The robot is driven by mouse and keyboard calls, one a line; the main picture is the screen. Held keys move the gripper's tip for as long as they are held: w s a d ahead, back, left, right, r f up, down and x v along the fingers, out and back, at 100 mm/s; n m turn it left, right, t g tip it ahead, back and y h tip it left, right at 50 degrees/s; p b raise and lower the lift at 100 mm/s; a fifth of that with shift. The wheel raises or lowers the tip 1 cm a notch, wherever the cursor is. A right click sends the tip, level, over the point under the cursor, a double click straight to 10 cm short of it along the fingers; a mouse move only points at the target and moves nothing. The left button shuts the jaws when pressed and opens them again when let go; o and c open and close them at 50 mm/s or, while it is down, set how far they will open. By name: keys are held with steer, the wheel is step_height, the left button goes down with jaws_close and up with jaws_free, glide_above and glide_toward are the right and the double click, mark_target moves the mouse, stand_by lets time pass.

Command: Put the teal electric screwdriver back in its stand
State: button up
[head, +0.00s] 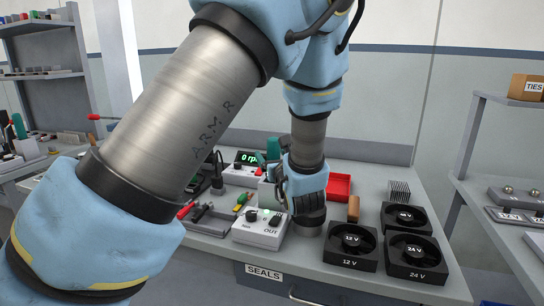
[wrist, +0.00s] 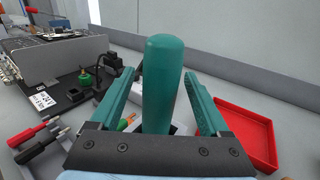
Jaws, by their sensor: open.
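The teal electric screwdriver (wrist: 163,78) stands nearly upright in the middle of the wrist view, its rounded top up. My gripper (wrist: 160,75) is open, with one teal finger on each side of it and visible gaps between. Its lower end is hidden by my gripper's body. A white, dark-topped part (wrist: 181,128) shows behind its lower end; it may be the stand, but I cannot tell whether the screwdriver sits in it. In the head view my gripper (head: 270,158) is over the bench, with teal parts showing that I cannot clearly separate.
A red tray (wrist: 243,135) lies right of the screwdriver. A white control box (head: 259,230) and black fans (head: 350,246) stand at the front of the bench. A 0 rpm display (head: 247,158) stands behind. Red-and-black probes (wrist: 37,133) lie at left.

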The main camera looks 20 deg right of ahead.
steer(key=s+a+b, duration=0.1)
steer(key=s+b, duration=0.1)
steer(key=s, duration=0.8)
steer(key=shift+a, duration=0.4)
steer(key=shift+r, duration=0.1)
steer(key=w+a+f+n+g+y, duration=0.25)
steer(key=a+n+y, duration=0.25)
steer(key=a, duration=0.5)
steer(key=w+a+f+n+g+y, duration=0.25)
steer(key=a+n+y, duration=0.2)
steer(key=a, duration=0.45)
steer(key=s+a+f+n+g+h, duration=0.2)
steer(key=a+n+g, duration=0.3)
steer(key=n, duration=0.8)
steer(key=s+a+f+n+g+h, duration=0.2)
steer(key=s+a+n+g+h, duration=0.2)
steer(key=a+n, duration=0.7)
steer(key=n+g, duration=0.2)
steer(key=n, duration=0.1)
steer(key=shift+s+f+h, duration=0.25)
steer(key=shift+s+h, duration=0.1)
steer(key=shift+s, duration=0.05)
